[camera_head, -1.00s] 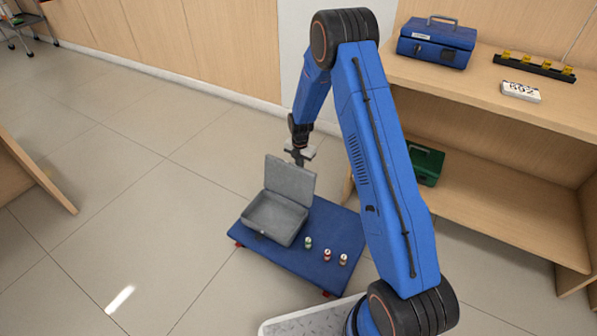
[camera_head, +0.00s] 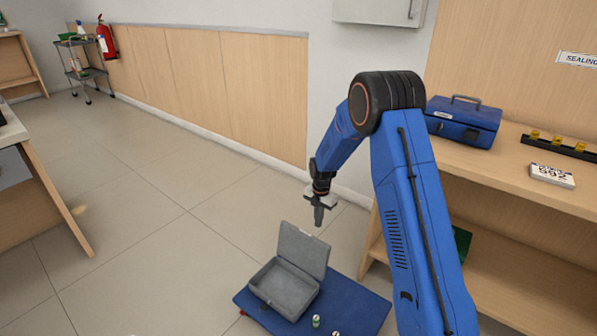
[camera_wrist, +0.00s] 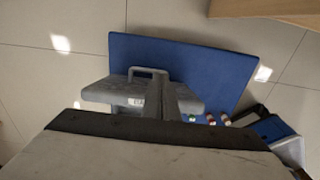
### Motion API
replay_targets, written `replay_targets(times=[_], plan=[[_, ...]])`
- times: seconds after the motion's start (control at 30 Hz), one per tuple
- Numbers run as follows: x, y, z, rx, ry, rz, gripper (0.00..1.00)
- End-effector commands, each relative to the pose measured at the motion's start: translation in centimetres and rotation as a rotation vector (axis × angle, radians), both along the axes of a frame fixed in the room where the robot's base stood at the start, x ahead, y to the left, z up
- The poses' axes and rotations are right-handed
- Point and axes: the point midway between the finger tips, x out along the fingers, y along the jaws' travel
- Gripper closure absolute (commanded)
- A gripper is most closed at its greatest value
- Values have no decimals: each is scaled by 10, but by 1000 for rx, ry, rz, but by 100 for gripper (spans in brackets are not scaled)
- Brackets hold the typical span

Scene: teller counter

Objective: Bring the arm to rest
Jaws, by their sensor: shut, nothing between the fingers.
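My gripper (camera_head: 319,215) hangs from my blue arm, pointing down, with its fingers together and nothing held. It is in the air above and a little behind the grey metal box (camera_head: 285,285). The box stands on the blue platform (camera_head: 358,306) with its lid raised, and the part of its inside that I see looks empty. In the wrist view the box (camera_wrist: 100,92) is partly hidden behind my gripper, with the blue platform (camera_wrist: 190,58) around it.
A wooden counter (camera_head: 470,170) on the right bears a blue cash box (camera_head: 463,122), a number card (camera_head: 552,175) and a black rack (camera_head: 560,147). A desk (camera_head: 50,190) stands at left. Floor between is clear.

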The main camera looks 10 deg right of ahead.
Motion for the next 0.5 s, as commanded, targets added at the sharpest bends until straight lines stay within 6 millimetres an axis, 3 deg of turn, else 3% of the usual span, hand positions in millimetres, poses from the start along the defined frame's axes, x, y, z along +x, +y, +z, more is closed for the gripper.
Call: replay_targets(times=[0.17,0.5], plan=[[-6,-3,22,0,-13,-57,100],[-52,-21,128,9,-68,-394,100]])
